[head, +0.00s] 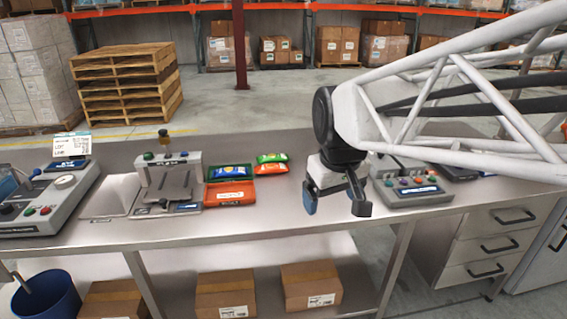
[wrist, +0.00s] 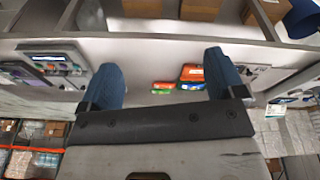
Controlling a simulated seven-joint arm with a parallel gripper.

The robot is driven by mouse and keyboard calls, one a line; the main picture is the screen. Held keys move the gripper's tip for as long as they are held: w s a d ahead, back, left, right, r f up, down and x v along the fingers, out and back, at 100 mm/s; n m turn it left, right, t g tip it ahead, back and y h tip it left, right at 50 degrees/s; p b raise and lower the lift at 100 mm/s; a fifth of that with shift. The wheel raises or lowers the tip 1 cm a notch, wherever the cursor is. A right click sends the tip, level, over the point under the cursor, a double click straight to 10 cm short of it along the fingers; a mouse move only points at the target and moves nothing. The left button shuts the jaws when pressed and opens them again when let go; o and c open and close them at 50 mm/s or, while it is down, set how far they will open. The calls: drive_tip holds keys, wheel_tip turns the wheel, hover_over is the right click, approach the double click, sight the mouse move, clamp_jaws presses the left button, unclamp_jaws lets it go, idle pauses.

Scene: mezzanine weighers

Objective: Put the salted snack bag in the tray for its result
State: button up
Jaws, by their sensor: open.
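A green and blue snack bag (head: 231,171) lies in a tray area at the bench's middle, just behind an orange tray front with a white label (head: 230,194). A second green and yellow bag (head: 272,158) lies behind right, over an orange tray (head: 270,169). I cannot tell which bag is the salted one. My gripper (head: 335,202) is open and empty, pointing down above the bench, to the right of the trays. In the wrist view, the orange and green trays and bags show small between the open fingers (wrist: 165,76).
A control unit with a display (head: 45,200) is at far left. Another button unit (head: 412,187) stands right of my gripper. Bare bench lies between trays and gripper.

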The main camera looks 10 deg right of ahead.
drive_tip(key=s+d+f+m, duration=0.1)
drive_tip(key=s+f, duration=0.1)
drive_tip(key=s, duration=0.4)
drive_tip(key=s+f+m, duration=0.1)
drive_tip(key=s+f, duration=0.2)
drive_tip(key=s, duration=0.3)
drive_tip(key=shift+d+f+m, duration=0.15)
drive_tip(key=shift+d+m, duration=0.2)
drive_tip(key=shift+m, duration=0.05)
idle(0.6)
